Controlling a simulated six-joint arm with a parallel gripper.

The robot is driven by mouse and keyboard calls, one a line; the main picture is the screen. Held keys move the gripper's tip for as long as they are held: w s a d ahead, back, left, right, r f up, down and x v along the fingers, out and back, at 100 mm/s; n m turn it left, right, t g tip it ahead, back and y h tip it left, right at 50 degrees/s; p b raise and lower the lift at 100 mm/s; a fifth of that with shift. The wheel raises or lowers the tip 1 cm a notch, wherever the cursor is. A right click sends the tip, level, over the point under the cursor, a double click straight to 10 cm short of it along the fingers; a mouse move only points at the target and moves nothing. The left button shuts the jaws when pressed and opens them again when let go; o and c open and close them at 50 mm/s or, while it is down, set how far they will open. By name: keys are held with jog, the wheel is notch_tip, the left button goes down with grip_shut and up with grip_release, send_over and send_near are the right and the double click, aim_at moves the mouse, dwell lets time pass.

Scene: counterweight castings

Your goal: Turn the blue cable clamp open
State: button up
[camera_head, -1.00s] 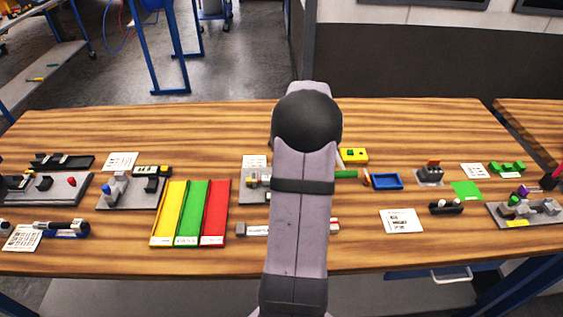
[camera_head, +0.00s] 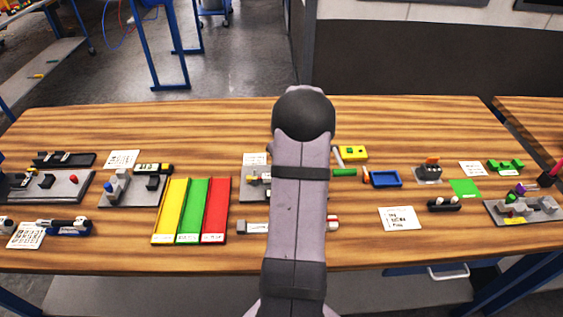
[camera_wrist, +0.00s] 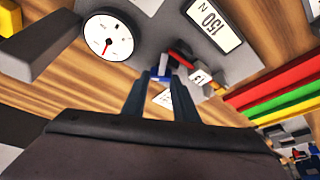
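A red lever-like part (camera_wrist: 181,59) and a white label lie just beyond. In the head view my arm hides the gripper and most of this grey plate (camera_head: 250,190). Another blue part (camera_head: 110,188) stands on a plate further left.
Yellow (camera_head: 170,212), green (camera_head: 192,212) and red (camera_head: 215,212) trays lie left of my arm. A blue tray (camera_head: 386,179) lies right. Bare wood shows along the table's back.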

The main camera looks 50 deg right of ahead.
jog(key=n+b, duration=0.1)
jog(key=b, duration=0.1)
jog(key=shift+d+f+b, duration=0.1)
jog(key=shift+f+b, duration=0.2)
jog(key=shift+b, duration=0.1)
jog(key=shift+r+n+y+b, duration=0.1)
jog(key=shift+n+y+b, duration=0.3)
jog(key=shift+n+b, duration=0.4)
jog(key=shift+r, duration=0.25)
jog(key=o, duration=0.8)
